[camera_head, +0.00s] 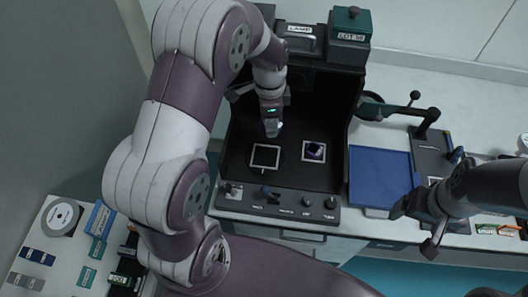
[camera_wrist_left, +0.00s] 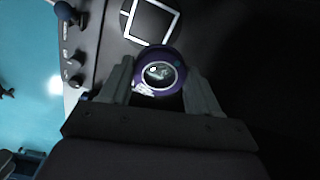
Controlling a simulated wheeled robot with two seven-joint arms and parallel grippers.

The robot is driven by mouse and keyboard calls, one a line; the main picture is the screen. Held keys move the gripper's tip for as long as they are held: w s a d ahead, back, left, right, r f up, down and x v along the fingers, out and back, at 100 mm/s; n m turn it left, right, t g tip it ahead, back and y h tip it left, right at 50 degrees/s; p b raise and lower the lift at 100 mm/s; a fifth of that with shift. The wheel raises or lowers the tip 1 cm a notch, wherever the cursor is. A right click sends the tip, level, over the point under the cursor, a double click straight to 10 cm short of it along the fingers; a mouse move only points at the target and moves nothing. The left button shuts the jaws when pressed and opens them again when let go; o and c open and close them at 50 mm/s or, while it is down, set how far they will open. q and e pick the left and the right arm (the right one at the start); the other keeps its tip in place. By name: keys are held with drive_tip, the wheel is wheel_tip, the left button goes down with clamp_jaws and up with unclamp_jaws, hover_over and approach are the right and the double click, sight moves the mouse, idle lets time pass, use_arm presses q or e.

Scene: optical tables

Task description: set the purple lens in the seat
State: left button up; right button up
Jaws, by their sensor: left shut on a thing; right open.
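My left gripper (camera_head: 273,128) is inside the dark open-fronted box, pointing down and shut on the purple lens. In the left wrist view the purple lens (camera_wrist_left: 160,72), a round ring with clear glass, sits between the fingertips. A white square outline on a dark round base, which looks like the seat (camera_head: 265,157), lies on the box floor close to the gripper; it also shows in the left wrist view (camera_wrist_left: 150,18), just beyond the lens. The gap between them is hard to tell. My right gripper (camera_head: 414,230) is open and empty at the right.
A control strip with knobs (camera_head: 280,200) runs along the box front. A blue mat (camera_head: 380,177) and a black stand (camera_head: 430,150) are at right. Small labelled parts lie on the lower-left table (camera_head: 62,262).

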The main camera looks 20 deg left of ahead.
use_arm(q)
drive_tip(key=r+m, duration=0.2)
drive_tip(key=m, duration=0.2)
drive_tip(key=s+r+m, duration=0.1)
drive_tip(key=r+m, duration=0.1)
drive_tip(key=m, duration=0.2)
drive_tip(key=r+m, duration=0.1)
drive_tip(key=m, duration=0.3)
drive_tip(key=shift+s+a+r+g, duration=0.2)
drive_tip(key=shift+s+r+g, duration=0.1)
drive_tip(key=shift+s+r, duration=0.1)
drive_tip(key=shift+s+r+m, duration=0.1)
drive_tip(key=shift+m, duration=0.6)
drive_tip(key=b, duration=0.4)
hover_over(265, 156)
drive_tip(key=shift+m, duration=0.3)
wheel_tip(265, 156, down, 5)
drive_tip(key=shift+a, duration=0.1)
wheel_tip(265, 156, down, 12)
drive_tip(key=shift+f, duration=0.4)
use_arm(e)
wheel_tip(265, 156, down, 5)
drive_tip(key=shift+w+f, duration=0.1)
use_arm(q)
drive_tip(key=shift+f, duration=0.15)
drive_tip(key=o, duration=1.1)
